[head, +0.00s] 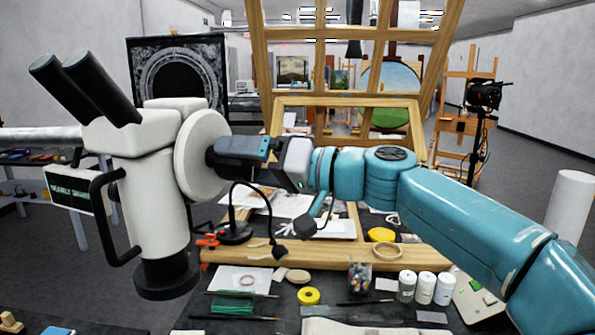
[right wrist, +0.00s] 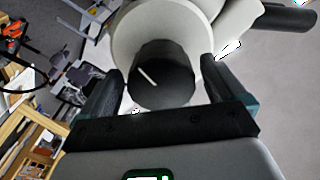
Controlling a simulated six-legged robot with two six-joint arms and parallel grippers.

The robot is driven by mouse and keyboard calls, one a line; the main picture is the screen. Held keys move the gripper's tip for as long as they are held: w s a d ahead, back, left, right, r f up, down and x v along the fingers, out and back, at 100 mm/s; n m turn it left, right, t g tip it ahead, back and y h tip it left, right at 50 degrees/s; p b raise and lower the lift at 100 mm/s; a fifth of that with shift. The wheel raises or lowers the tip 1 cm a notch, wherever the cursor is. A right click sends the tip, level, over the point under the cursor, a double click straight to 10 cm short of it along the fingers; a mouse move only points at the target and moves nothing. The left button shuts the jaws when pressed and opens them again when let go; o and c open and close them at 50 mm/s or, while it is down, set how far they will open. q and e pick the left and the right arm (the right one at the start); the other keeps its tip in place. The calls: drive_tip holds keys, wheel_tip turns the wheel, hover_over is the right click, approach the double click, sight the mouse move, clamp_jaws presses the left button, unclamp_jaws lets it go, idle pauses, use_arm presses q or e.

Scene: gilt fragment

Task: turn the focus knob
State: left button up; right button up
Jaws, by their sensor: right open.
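The white microscope (head: 155,190) with two black eyepieces stands at the left in the head view. Its focus knob (right wrist: 160,85) is a black cylinder with a white line on its face, standing on a round white disc (head: 198,155). In the head view the knob is mostly hidden by my right gripper (head: 222,152). In the right wrist view my right gripper (right wrist: 163,78) is open, with one finger on each side of the knob. Narrow gaps seem to show between fingers and knob. The white line slants from upper left to lower right. My left gripper is not in view.
Below my right arm is a dark table with a wooden easel frame (head: 345,104), a yellow tape roll (head: 308,296), white jars (head: 425,288) and brushes. A black lamp (head: 235,232) stands close under the gripper. A black handle (head: 105,215) juts from the microscope's left side.

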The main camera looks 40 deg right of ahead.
drive_tip(key=b+v, duration=0.4)
drive_tip(key=v, duration=1)
drive_tip(key=shift+r, duration=0.1)
idle(0.8)
